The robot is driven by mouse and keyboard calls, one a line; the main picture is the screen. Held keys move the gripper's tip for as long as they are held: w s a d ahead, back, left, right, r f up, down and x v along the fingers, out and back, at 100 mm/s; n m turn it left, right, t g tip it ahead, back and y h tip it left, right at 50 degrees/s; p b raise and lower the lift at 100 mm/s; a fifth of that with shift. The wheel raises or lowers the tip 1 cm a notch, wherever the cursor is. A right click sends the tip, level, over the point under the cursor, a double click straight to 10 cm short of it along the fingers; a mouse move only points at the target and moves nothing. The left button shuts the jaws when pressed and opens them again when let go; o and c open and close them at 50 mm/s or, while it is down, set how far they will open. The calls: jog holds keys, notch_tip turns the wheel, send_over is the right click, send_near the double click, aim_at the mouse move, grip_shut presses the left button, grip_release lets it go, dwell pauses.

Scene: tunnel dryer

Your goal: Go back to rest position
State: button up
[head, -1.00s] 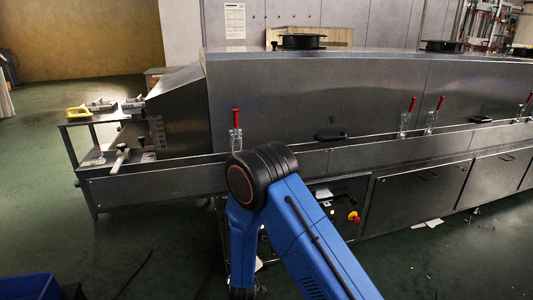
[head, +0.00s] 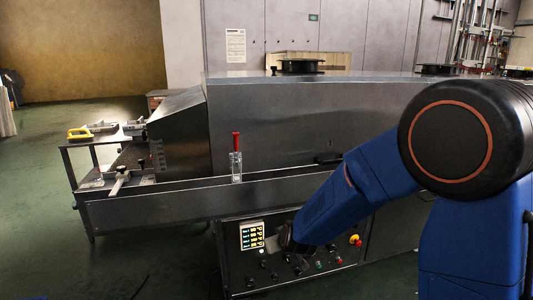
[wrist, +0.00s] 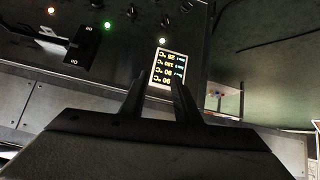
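My blue arm reaches down and left across the right half of the head view. My gripper (head: 286,238), dark and small there, is in front of the dryer's control panel (head: 235,282), just right of its lit display (head: 250,236). In the wrist view the two dark fingers of my gripper (wrist: 158,78) stand apart with nothing between them. The display (wrist: 169,68) shows beyond the fingertips with several yellow temperature readings. Whether the fingers touch the panel cannot be told.
The long metal tunnel dryer (head: 270,120) fills the middle. A red-handled clamp (head: 236,155) stands on its side rail. An emergency stop (head: 355,240) is at the panel's right. A feed table (head: 100,172) is at left. Green floor (head: 50,240) at front left is clear.

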jog(key=s+d+r+g, duration=0.1)
jog(key=s+d+r, duration=0.7)
jog(key=s+d+r+m+g+h, duration=0.1)
jog(key=s+d+r, duration=0.1)
jog(key=s+d, duration=0.4)
jog(key=s+d+r+m+g+h, duration=0.1)
jog(key=s+d, duration=0.4)
jog(key=s, duration=0.9)
jog(key=s+d+r+m+g, duration=0.1)
jog(key=s+d+r+m, duration=0.1)
jog(key=s+d, duration=0.4)
jog(key=s+r, duration=0.1)
jog(key=s, duration=0.3)
jog(key=shift+s+d+r+m+h, duration=0.35)
jog(key=shift+r+m+h, duration=0.05)
